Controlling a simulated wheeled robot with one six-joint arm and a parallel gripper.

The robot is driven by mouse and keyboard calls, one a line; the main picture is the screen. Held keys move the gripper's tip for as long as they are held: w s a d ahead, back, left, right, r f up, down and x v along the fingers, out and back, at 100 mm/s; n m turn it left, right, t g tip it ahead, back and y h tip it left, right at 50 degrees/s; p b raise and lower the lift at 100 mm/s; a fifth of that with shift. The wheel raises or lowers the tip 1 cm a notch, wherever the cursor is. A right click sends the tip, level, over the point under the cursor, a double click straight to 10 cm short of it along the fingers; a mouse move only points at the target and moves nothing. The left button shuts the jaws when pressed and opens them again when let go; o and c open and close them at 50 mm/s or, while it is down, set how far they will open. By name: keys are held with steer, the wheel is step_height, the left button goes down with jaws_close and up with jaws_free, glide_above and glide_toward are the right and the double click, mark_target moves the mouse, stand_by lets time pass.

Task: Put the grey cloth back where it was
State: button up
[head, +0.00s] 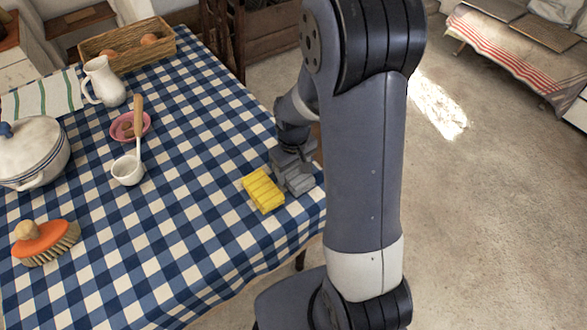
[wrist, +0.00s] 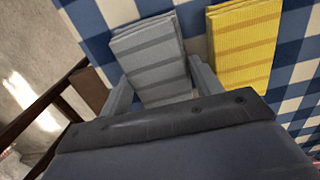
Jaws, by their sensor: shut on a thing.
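My gripper (wrist: 161,78) is shut on the folded grey cloth (wrist: 150,50), with one finger along each side of it in the wrist view. The cloth has darker stripes across it. In the head view my gripper (head: 292,160) is at the right edge of the table, partly hidden by my own arm. The grey cloth there (head: 297,182) is low at the tablecloth; I cannot tell whether it touches it. A folded yellow cloth (head: 263,190) lies just to its left, and also shows in the wrist view (wrist: 243,45) on the right, apart from the grey one.
The table has a blue-and-white checked cloth (head: 190,240). An orange brush (head: 45,243), a lidded pot (head: 32,152), a white jug (head: 103,82), a ladle (head: 129,170), a pink bowl (head: 128,127) and a basket (head: 125,45) stand farther left. The tablecloth in front of the yellow cloth is clear.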

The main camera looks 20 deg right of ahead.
mark_target(293, 172)
steer(key=shift+f, duration=0.2)
steer(key=o, duration=0.9)
steer(key=shift+o, duration=0.2)
steer(key=shift+r, duration=0.2)
step_height(293, 172, up, 12)
steer(key=p, duration=0.1)
